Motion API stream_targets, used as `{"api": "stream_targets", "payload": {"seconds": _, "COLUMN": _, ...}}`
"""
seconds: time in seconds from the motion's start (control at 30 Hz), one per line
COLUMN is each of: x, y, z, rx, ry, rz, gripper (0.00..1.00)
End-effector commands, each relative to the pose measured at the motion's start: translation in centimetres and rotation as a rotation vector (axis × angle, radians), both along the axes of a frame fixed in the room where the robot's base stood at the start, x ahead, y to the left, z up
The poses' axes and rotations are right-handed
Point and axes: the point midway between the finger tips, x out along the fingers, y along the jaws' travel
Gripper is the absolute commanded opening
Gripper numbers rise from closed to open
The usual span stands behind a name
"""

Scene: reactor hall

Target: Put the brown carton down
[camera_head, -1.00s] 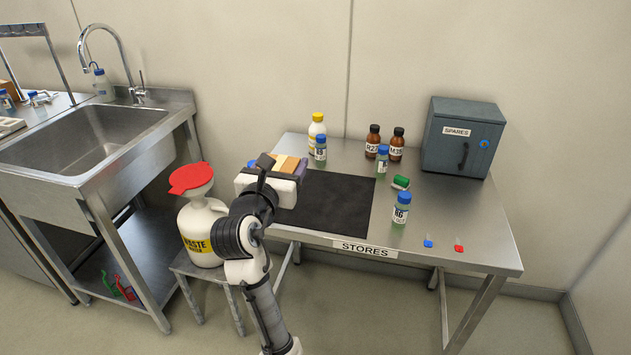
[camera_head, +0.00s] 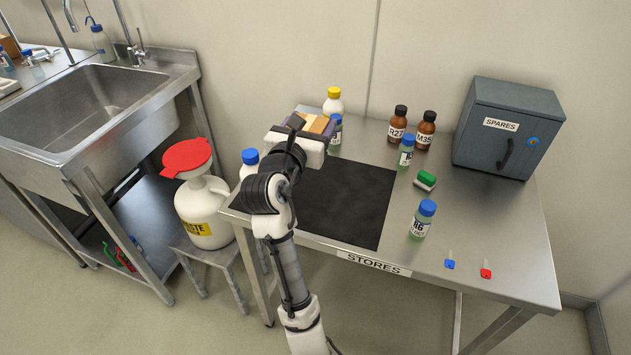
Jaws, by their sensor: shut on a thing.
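The brown carton (camera_head: 314,124) is held in my gripper (camera_head: 309,128), over the back left part of the stores table (camera_head: 497,235). Only its tan and orange-brown top shows; the gripper and wrist hide its lower part, so I cannot tell whether it touches the table. My gripper is shut on it, with the fingers mostly hidden. A black mat (camera_head: 349,208) lies on the table just in front and to the right of the carton.
Another blue-capped bottle (camera_head: 249,162) is left of my wrist. Brown bottles (camera_head: 425,131), a green-topped item (camera_head: 425,181) and a spares cabinet (camera_head: 508,127) stand right. The mat is bare.

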Motion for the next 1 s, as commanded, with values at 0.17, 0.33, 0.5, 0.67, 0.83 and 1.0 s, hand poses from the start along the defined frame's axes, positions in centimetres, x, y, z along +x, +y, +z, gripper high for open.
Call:
{"api": "stream_targets", "payload": {"seconds": 0.17, "x": 0.0, "y": -0.1, "z": -5.3, "rx": -0.002, "ry": 0.008, "rz": -0.002, "gripper": 0.42}}
{"api": "stream_targets", "payload": {"seconds": 0.33, "x": 0.0, "y": -0.1, "z": -9.7, "rx": -0.001, "ry": 0.007, "rz": -0.002, "gripper": 0.42}}
{"api": "stream_targets", "payload": {"seconds": 0.5, "x": 0.0, "y": 0.0, "z": -12.2, "rx": -0.001, "ry": 0.001, "rz": 0.000, "gripper": 0.42}}
{"api": "stream_targets", "payload": {"seconds": 0.67, "x": 0.0, "y": 0.0, "z": -13.5, "rx": -0.001, "ry": 0.001, "rz": 0.000, "gripper": 0.42}}
{"api": "stream_targets", "payload": {"seconds": 0.83, "x": 0.0, "y": -0.1, "z": -16.2, "rx": -0.002, "ry": 0.004, "rz": -0.002, "gripper": 0.42}}
{"api": "stream_targets", "payload": {"seconds": 1.0, "x": 0.0, "y": 0.0, "z": -17.0, "rx": 0.000, "ry": -0.001, "rz": 0.000, "gripper": 0.42}}
